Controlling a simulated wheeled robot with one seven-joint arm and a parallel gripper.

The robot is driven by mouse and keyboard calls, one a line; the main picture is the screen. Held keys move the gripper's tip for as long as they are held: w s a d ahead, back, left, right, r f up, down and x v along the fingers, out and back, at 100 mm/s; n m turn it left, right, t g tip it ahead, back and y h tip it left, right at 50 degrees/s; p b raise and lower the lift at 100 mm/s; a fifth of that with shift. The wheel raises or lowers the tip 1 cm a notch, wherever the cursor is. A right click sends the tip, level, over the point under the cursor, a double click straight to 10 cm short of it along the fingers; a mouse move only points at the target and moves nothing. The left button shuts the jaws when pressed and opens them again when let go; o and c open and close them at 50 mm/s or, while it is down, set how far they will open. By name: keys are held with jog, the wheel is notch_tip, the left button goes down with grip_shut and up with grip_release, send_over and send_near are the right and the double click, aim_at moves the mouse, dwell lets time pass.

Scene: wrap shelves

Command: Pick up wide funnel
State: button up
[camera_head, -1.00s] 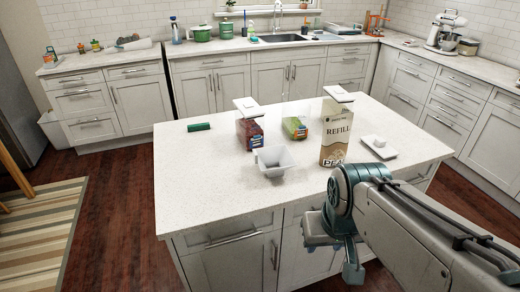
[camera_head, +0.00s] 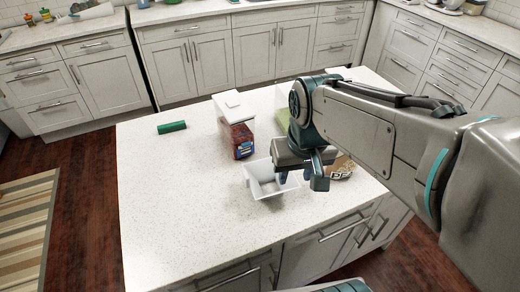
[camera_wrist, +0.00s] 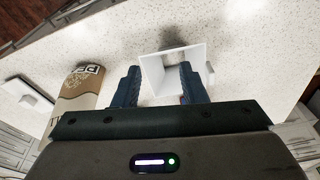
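The wide funnel (camera_head: 262,183) is a white, square-mouthed piece on the white island top, near its front edge. My gripper (camera_head: 302,178) hangs over the island just to the right of the funnel. In the wrist view the funnel (camera_wrist: 154,72) lies ahead of the fingers, a little right of centre. My gripper (camera_wrist: 160,82) is open there, its two dark blue fingers apart. The right finger overlaps the funnel's lower right part in the picture. I cannot tell whether they touch.
A brown refill carton (camera_wrist: 80,88) stands close to the left finger in the wrist view. A clear container with red contents (camera_head: 238,138) stands behind the funnel. A green cylinder (camera_head: 171,127) lies at the back left. The island's left front is clear.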

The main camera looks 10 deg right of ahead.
notch_tip(320, 180, up, 4)
jog(key=n+g+p, duration=0.2)
send_over(246, 174)
notch_tip(246, 174, down, 9)
jog(key=shift+s+r+p, duration=0.1)
jog(key=shift+r+p, duration=0.1)
jog(key=shift+p, duration=0.25)
jog(key=shift+f+p, duration=0.6)
jog(key=shift+f, duration=2.15)
grip_shut()
